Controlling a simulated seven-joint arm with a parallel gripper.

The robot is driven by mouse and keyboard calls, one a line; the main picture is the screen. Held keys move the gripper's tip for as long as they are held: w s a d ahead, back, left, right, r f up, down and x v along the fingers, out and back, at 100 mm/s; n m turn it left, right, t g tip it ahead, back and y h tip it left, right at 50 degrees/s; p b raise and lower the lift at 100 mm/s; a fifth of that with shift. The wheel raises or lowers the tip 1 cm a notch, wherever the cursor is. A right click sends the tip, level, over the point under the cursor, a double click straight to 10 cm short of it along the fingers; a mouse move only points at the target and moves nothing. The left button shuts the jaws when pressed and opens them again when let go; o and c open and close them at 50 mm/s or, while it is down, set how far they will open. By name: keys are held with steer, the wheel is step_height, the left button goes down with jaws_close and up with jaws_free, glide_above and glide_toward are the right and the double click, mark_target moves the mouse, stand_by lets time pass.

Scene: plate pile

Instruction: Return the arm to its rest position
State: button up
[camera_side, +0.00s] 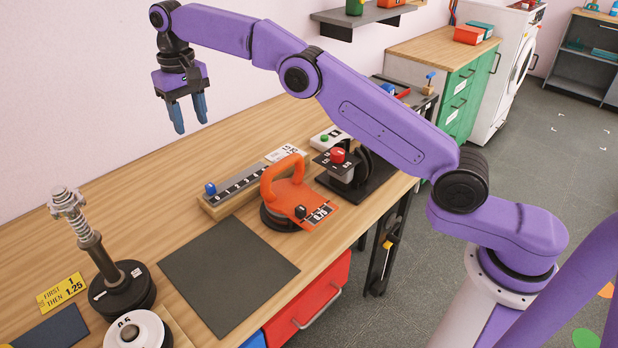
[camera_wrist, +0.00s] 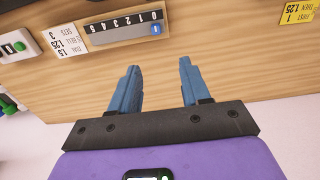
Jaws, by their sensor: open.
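My gripper (camera_side: 189,114) hangs from my raised purple arm at the upper left of the side view, above the back of the wooden table (camera_side: 130,190). Its two blue fingers point down and stand apart, with nothing between them. In the wrist view my gripper (camera_wrist: 158,85) also shows its blue fingers apart and empty, with the wooden table top (camera_wrist: 200,40) below. The fingers touch nothing in either view.
On the table are an orange-handled weight (camera_side: 285,195), a numbered slider scale (camera_side: 240,188), a dark mat (camera_side: 228,270), a spring post on a black plate (camera_side: 120,290), a white-topped disc (camera_side: 135,332) and a red-button device (camera_side: 340,160). A wall shelf (camera_side: 345,28) is at the upper right of my gripper.

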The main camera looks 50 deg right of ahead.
steer(key=s+r+n, duration=0.3)
steer(key=s+n, duration=0.4)
steer(key=s, duration=1.5)
steer(key=s+d+f+n, duration=0.2)
steer(key=s+d, duration=0.6)
steer(key=s, duration=0.4)
steer(key=s+d+f+n, duration=0.3)
steer(key=s+d+f, duration=0.2)
steer(key=s+d, duration=0.3)
steer(key=s, duration=0.4)
steer(key=shift+d+f, duration=0.25)
steer(key=shift+w, duration=0.1)
